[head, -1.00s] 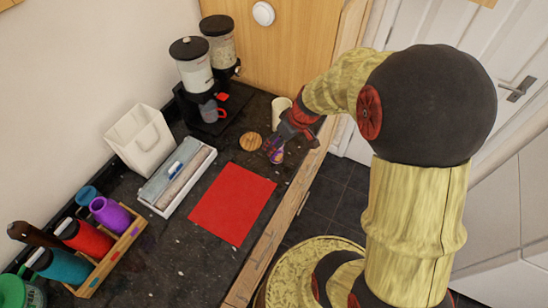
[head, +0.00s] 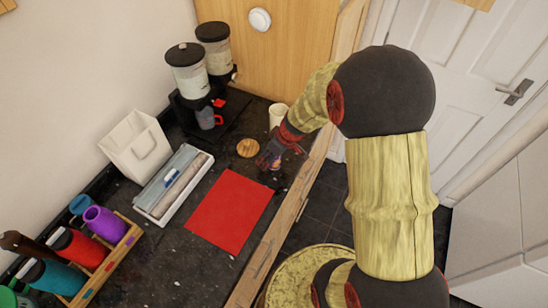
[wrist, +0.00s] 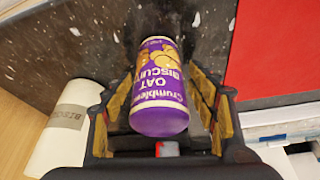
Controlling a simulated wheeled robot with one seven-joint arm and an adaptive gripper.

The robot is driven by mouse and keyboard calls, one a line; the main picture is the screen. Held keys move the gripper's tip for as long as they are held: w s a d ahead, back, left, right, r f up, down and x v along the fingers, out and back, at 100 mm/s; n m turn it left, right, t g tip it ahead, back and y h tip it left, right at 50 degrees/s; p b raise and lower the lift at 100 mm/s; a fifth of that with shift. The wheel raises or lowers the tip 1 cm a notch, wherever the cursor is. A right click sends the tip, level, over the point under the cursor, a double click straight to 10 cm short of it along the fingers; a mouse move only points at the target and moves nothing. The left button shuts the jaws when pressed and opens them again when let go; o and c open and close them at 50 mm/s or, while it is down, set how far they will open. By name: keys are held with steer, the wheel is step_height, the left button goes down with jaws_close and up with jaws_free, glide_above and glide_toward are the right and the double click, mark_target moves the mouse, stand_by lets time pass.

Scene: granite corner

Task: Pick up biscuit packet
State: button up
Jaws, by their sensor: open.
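The biscuit packet (wrist: 159,92) is a purple and cream cylinder marked "Oat Biscuit". In the wrist view it lies between the two fingers of my gripper (wrist: 160,110), with dark gaps on both sides. My gripper is open around it and not clamped on it. In the head view my gripper (head: 275,156) is low over the counter near its front edge. Only a small purple part of the packet (head: 276,166) shows there; the rest is hidden by the gripper.
A white canister (head: 278,115) stands just behind my gripper; it also shows in the wrist view (wrist: 68,125). A round wooden lid (head: 248,148) lies to the left. A red mat (head: 230,212) lies in front. A cereal dispenser (head: 190,80) and a white tray (head: 174,184) are further left.

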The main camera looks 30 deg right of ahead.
steer(key=c, duration=0.4)
steer(key=c, duration=1)
